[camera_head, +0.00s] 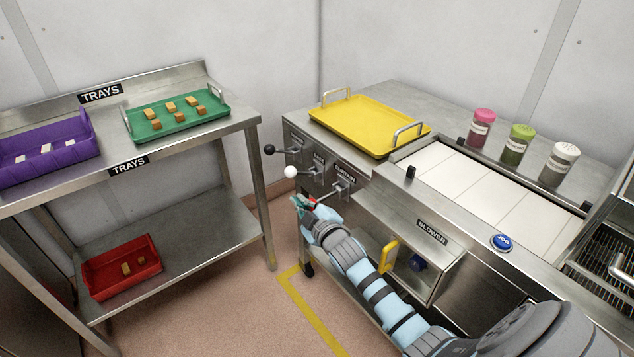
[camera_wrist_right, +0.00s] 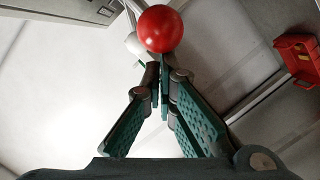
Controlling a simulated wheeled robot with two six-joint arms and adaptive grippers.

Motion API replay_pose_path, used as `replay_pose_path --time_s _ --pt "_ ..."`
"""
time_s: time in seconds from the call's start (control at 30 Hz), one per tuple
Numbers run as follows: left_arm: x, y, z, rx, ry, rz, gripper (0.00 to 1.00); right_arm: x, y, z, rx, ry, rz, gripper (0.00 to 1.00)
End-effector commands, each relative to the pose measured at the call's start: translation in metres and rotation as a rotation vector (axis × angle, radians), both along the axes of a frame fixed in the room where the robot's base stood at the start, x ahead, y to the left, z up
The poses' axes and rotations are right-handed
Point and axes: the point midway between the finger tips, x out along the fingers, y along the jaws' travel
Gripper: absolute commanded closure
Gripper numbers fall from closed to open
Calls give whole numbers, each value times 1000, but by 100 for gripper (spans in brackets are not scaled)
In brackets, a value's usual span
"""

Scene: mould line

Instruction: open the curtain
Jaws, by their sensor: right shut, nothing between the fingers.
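The lever labelled CURTAIN (camera_head: 345,172) is on the front panel of the steel machine, lowest of a row of levers. Its red ball knob (camera_wrist_right: 161,28) shows whole in the wrist view, just beyond my fingertips; in the head view only a bit of red shows by the gripper. My right gripper (camera_head: 301,201) is shut and empty in front of this lever. In the wrist view its green fingers (camera_wrist_right: 163,78) meet at the tips, close below the knob; I cannot tell whether they touch it. The curtain itself is not identifiable. My left gripper is not in view.
Levers with a black knob (camera_head: 269,150) and a white knob (camera_head: 291,172) sit close by, up and left. A yellow tray (camera_head: 365,124) lies on the machine top. A yellow handle (camera_head: 388,256) stands below the panel. A tray rack (camera_head: 190,140) is at left, with open floor between.

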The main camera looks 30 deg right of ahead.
Motion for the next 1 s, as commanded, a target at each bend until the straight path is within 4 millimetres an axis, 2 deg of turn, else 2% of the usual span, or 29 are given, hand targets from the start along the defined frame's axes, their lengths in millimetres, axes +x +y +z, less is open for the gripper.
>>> replay_pose_path --time_s 0.03,0.23,0.3,0.53,0.77,1.0 --pt "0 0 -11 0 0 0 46 0 2 -13 -40 -1 0 100" --pt "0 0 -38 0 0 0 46 0 3 -38 -220 -14 0 100" --pt "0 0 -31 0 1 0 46 0 3 -30 -215 -13 0 100" --pt "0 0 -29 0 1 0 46 1 6 -27 -211 -14 -1 100" --pt "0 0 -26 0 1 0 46 13 33 -19 -210 -14 -7 100" --pt "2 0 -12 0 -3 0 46 -46 45 -15 -214 -11 -3 100"
